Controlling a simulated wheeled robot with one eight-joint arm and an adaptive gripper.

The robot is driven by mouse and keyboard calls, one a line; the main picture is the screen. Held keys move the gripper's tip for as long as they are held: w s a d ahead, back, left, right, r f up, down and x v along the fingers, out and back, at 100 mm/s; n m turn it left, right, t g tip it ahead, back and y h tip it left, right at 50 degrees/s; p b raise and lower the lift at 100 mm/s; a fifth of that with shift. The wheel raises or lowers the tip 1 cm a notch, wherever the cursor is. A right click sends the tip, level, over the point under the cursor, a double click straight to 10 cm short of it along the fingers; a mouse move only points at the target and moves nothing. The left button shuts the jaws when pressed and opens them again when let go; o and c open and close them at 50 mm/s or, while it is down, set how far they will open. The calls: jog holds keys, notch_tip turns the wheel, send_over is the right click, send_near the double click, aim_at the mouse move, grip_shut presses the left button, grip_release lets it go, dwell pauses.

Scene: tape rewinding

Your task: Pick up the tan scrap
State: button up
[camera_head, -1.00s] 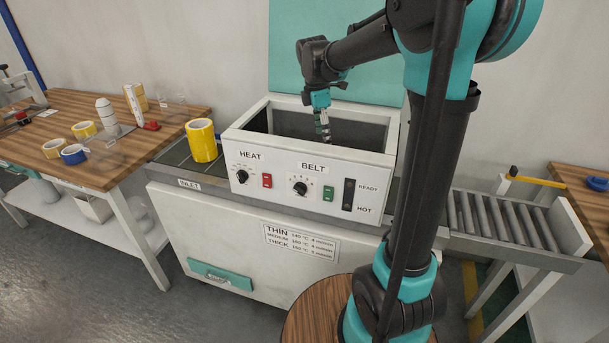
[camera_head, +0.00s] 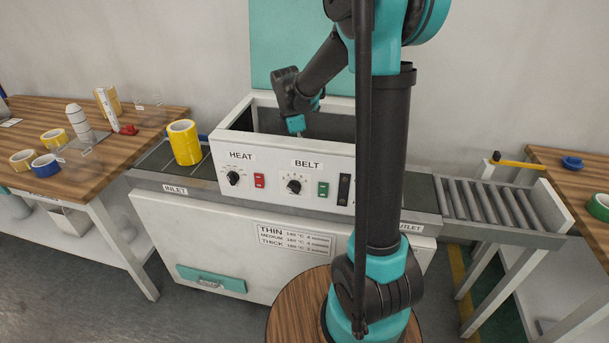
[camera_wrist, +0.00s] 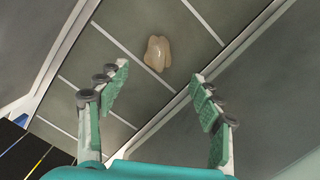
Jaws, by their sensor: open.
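The tan scrap (camera_wrist: 158,53) is a small crumpled, glossy piece lying on the dark slatted belt (camera_wrist: 129,18) in the wrist view. It lies ahead of my gripper (camera_wrist: 157,92), between the lines of the two fingers and beyond their tips. The fingers are apart with nothing between them. In the head view my wrist reaches down into the open-topped white machine housing (camera_head: 231,119). The front panel hides the fingertips and the scrap there.
The housing's walls surround my gripper, with a metal rail (camera_wrist: 185,95) beside the belt. A yellow tape roll (camera_head: 184,143) stands on the inlet at left. A roller outlet (camera_head: 488,203) is at right. Wooden tables (camera_head: 150,120) flank the machine.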

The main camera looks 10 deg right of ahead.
jog(key=shift+w+d+f, duration=0.1)
jog(key=shift+d+f, duration=0.15)
jog(key=shift+f, duration=1)
jog(key=shift+w+d+f, duration=0.1)
jog(key=shift+d+f, duration=0.2)
jog(key=shift+f, duration=0.95)
jog(key=shift+d+f, duration=0.25)
jog(key=shift+f, duration=1)
jog(key=shift+c, duration=0.6)
jog(key=c, duration=0.7)
